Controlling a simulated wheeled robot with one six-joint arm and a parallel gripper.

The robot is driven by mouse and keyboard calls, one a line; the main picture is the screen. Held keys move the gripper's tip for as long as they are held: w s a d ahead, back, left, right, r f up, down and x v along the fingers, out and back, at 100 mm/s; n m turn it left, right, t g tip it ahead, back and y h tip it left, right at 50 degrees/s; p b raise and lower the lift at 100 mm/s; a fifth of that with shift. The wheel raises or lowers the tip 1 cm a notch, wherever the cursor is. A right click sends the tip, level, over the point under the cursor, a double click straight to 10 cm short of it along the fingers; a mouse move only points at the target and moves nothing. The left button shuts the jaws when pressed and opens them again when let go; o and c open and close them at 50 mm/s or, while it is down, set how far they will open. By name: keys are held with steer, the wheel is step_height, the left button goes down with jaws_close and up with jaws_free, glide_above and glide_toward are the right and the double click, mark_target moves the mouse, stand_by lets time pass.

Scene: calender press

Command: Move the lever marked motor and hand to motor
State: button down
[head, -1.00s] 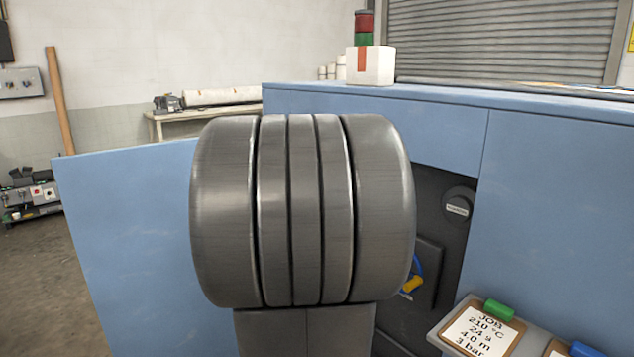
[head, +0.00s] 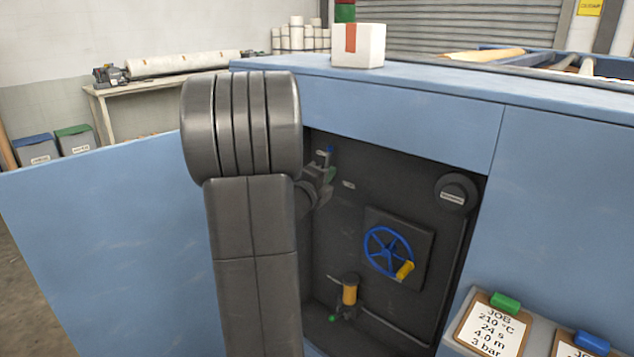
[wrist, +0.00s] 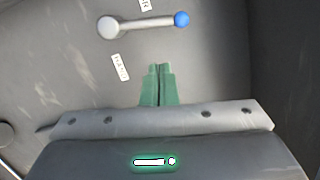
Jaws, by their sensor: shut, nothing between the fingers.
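The lever (wrist: 145,22) shows in the wrist view as a grey arm on a round hub at left, with a blue knob (wrist: 182,19) at its right end. A label reading HAND (wrist: 120,67) sits below the hub, and another label (wrist: 144,4) is cut off at the top edge. In the head view the blue knob (head: 330,149) shows small at the recess's upper left. My gripper (wrist: 159,72) has green fingers, shut and empty, below the lever and apart from it in the picture. In the head view my arm hides part of the recess.
A blue panel (head: 110,240) stands at left. A shelf with job clipboards (head: 492,330) juts out at lower right.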

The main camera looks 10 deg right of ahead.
mark_target(328, 158)
steer(key=shift+w+d+r+p, duration=0.1)
steer(key=shift+w+r+p, duration=0.1)
steer(key=shift+w, duration=0.95)
steer(key=shift+w+r+p, duration=0.15)
steer(key=shift+w, duration=1)
steer(key=shift+w+a+r+n+p, duration=0.3)
steer(key=shift+n+p, duration=0.4)
steer(key=shift+p, duration=0.15)
steer(key=shift+w+a+b, duration=0.1)
steer(key=shift+w+b, duration=0.1)
steer(key=shift+b, duration=0.15)
